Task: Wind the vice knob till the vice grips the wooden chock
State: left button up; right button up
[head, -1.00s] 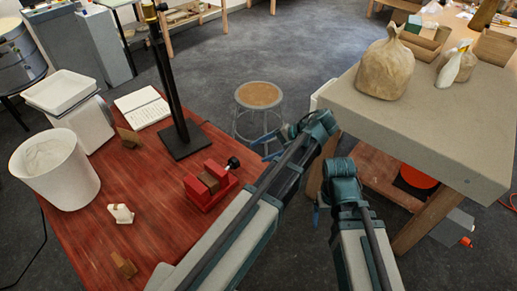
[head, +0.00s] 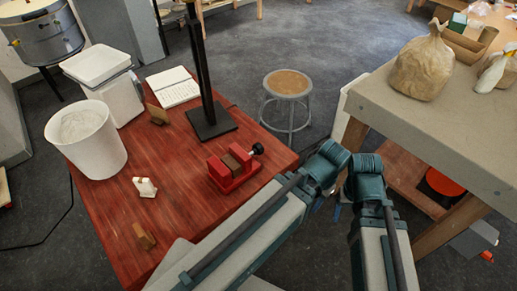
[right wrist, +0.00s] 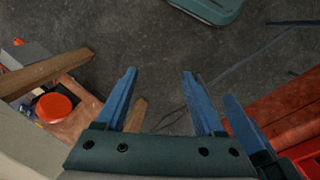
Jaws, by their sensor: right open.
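The red vice (head: 219,172) stands on the red table near its right edge. The wooden chock (head: 238,154) sits between its jaws; whether both jaws touch it is too small to tell. The black vice knob (head: 257,149) sticks out at the right. My right gripper (head: 338,212) is below and right of the vice, off the table edge and apart from it. In the right wrist view the right gripper (right wrist: 160,88) is open and empty, its blue fingers over the floor. My left arm ends right of the knob; its gripper is mostly hidden behind the arm.
A lamp stand (head: 209,122), white bin (head: 93,150), notebook (head: 173,86), small white part (head: 145,187) and wooden blocks (head: 144,237) are on the table. A stool (head: 288,85) stands behind. A grey bench (head: 430,115) with a paper bag (head: 422,65) is at right.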

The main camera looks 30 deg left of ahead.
aim_at(257, 149)
jog(key=l+u, duration=0.15)
jog(key=u, duration=0.85)
jog(key=l+u, duration=0.35)
jog(key=l, duration=0.15)
jog(key=k+l+u, duration=0.1)
jog(key=l+u, duration=0.25)
jog(key=l, duration=0.15)
jog(key=k+l+u, duration=0.1)
jog(key=l+u, duration=0.25)
jog(key=k+l, duration=0.15)
jog(key=l, duration=0.25)
jog(key=k+l+u, duration=0.1)
jog(key=l, duration=0.3)
jog(key=k+l, duration=0.2)
jog(key=l, duration=0.15)
jog(key=k+l+u, duration=0.1)
jog(key=l, duration=0.3)
jog(key=k, duration=0.1)
